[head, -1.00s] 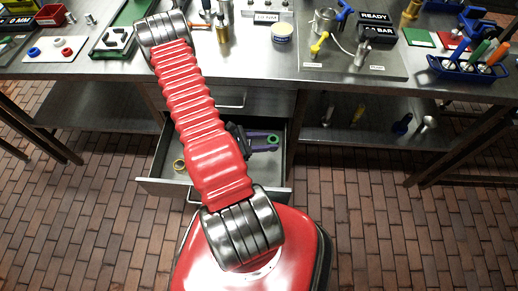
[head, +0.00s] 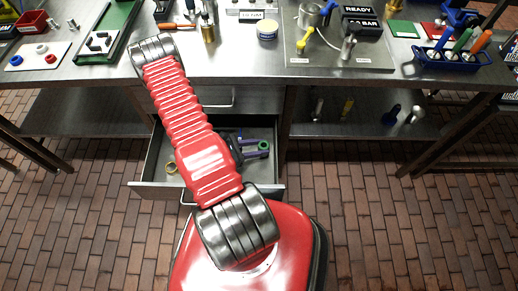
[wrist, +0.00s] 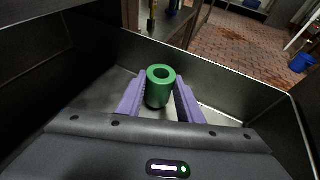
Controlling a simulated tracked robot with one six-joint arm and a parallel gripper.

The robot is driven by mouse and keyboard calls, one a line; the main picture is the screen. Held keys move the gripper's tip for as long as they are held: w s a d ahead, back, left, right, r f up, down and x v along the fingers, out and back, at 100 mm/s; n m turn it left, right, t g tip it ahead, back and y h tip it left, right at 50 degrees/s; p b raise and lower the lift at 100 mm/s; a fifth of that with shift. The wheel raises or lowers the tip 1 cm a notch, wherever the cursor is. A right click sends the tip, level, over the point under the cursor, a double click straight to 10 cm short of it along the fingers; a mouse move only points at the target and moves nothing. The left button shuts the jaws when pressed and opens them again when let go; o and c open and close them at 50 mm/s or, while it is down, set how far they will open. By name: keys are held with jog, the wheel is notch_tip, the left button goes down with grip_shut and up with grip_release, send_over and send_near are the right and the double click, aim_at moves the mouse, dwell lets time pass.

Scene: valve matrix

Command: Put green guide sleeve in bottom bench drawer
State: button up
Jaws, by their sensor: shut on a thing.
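The green guide sleeve (wrist: 160,87) is a short hollow green cylinder. In the wrist view it stands upright between the two purple fingers of my gripper (wrist: 159,98), which is shut on it. In the head view the sleeve (head: 264,146) shows as a small green ring at the tip of my gripper (head: 257,151). Both are within the outline of the open bottom bench drawer (head: 150,189), toward its right side. The drawer's metal walls (wrist: 235,75) surround the gripper in the wrist view. I cannot tell whether the sleeve touches the drawer floor.
A closed drawer (head: 222,98) is above. The bench top (head: 240,66) carries fixtures, and a blue rack (head: 447,61) of tools.

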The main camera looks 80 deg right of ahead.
jog(key=shift+f, duration=0.6)
jog(key=shift+f, duration=0.1)
jog(key=o, duration=1.3)
jog(key=shift+c, duration=0.2)
jog(key=v, duration=1.2)
jog(key=shift+w+r, duration=0.1)
jog(key=shift+r, duration=0.15)
